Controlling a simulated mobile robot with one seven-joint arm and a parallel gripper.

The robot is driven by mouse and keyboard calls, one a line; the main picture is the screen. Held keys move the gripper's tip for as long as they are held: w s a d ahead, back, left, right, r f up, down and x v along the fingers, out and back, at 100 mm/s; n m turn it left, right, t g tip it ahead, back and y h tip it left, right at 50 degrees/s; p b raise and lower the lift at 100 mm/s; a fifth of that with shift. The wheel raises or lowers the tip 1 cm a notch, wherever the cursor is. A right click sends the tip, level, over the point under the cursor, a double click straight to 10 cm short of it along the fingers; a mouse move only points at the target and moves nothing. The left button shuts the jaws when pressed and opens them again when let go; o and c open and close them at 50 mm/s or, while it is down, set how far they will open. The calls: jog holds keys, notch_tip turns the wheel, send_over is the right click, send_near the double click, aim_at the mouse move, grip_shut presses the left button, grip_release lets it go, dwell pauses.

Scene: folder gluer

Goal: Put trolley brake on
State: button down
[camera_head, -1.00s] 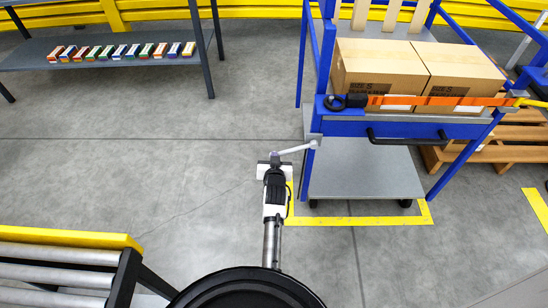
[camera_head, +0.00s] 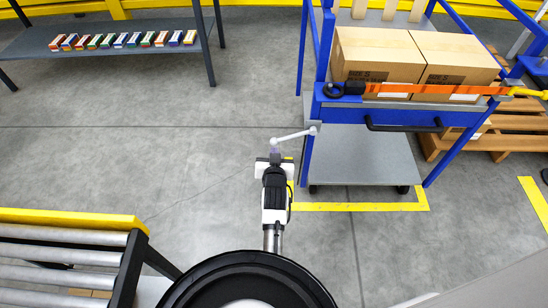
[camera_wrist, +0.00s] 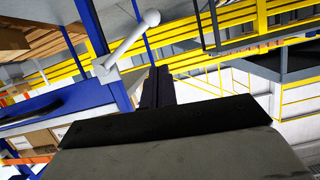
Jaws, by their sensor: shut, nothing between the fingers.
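The blue trolley (camera_head: 340,123) stands at the right with two cartons on its upper deck. A light grey lever with a ball end, apparently its brake lever (camera_head: 295,136), sticks out leftward from its left front post. The lever also shows in the wrist view (camera_wrist: 131,45), slanting up to its ball end. My gripper (camera_head: 275,155) is just below the lever's ball end in the head view. Its dark fingers (camera_wrist: 157,86) are shut and empty, right of the lever in the wrist view. I cannot tell whether they touch it.
A roller conveyor (camera_head: 60,254) with a yellow edge is at lower left. A grey shelf (camera_head: 130,62) with several small coloured boxes stands at upper left. Yellow floor tape (camera_head: 365,207) runs before the trolley. A wooden pallet (camera_head: 500,142) lies behind it. Floor to my gripper's left is clear.

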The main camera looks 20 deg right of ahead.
jog(key=shift+v, duration=1)
